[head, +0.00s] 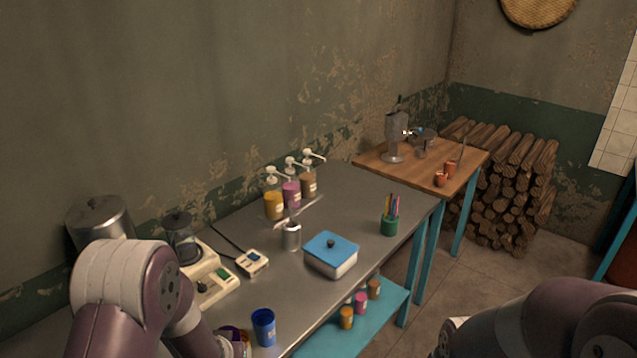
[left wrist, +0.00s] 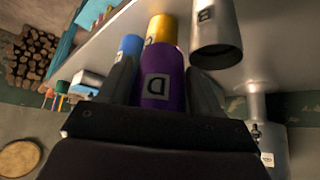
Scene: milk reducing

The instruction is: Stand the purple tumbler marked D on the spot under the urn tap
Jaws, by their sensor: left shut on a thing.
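The purple tumbler marked D (left wrist: 162,82) is between the fingers of my left gripper (left wrist: 160,88), which is shut on it. In the head view my left gripper (head: 236,344) is at the bottom edge, at the near end of the steel counter, mostly hidden by my own arm. A large lidded metal vessel (head: 98,220), which looks like the urn, stands at the far left of the counter, partly behind my arm. Its tap and the spot under it are hidden. My right arm comes in at lower right, with its gripper out of view.
A blue tumbler (head: 263,327) stands just right of my left gripper. A yellow tumbler (left wrist: 163,32) and a steel cylinder marked B (left wrist: 215,35) are close by. A blender-like machine (head: 195,268), small keypad box (head: 252,263) and blue-lidded box (head: 331,254) stand on the counter (head: 350,190).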

